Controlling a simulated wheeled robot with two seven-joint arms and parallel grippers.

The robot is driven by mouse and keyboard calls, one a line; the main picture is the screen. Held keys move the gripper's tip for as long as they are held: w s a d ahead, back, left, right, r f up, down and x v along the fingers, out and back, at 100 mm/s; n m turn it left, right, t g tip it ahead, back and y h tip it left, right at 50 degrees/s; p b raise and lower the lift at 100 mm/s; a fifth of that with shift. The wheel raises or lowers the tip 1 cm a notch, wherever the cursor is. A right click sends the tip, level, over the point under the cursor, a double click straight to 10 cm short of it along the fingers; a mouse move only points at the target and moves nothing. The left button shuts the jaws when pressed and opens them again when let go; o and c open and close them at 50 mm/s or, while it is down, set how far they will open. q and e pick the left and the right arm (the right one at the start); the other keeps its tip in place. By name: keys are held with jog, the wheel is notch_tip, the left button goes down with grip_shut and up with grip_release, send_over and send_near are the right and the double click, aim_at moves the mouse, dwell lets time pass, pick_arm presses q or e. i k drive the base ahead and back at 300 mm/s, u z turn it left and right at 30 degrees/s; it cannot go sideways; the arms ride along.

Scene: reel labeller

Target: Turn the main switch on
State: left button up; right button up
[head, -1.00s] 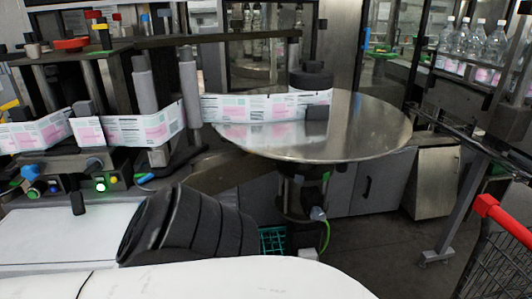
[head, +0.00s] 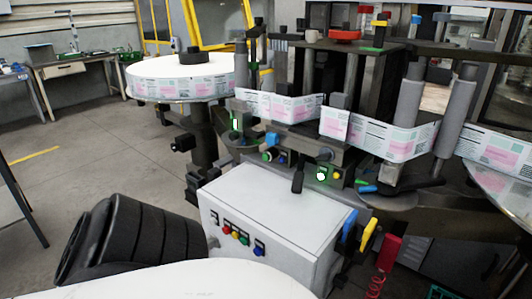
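The white control cabinet (head: 275,200) stands in the middle below the labeller. Its front panel carries a row of small controls: a dark one at the left end (head: 214,218), then red (head: 227,227), yellow (head: 236,233), green (head: 245,239) and a blue one in a dark plate (head: 259,248). I cannot tell which control is the main switch, or its position. A small control box above the cabinet has a lit white-green button (head: 321,176) and a yellow button (head: 336,175). Neither gripper is in view.
Blue (head: 349,226) and yellow (head: 369,235) handles stick out at the cabinet's right. A label web (head: 280,107) runs across from the left reel table (head: 180,72). A workbench (head: 75,63) stands far left. The floor (head: 120,180) on the left is clear.

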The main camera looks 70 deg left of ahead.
aim_at(340, 280)
jog(key=u, duration=1.95)
jog(key=k, duration=0.55)
jog(key=z, duration=0.45)
jog(key=i, duration=0.5)
jog(key=k, duration=0.5)
jog(key=z, duration=0.25)
jog(key=i, duration=0.9)
jog(key=u, duration=0.4)
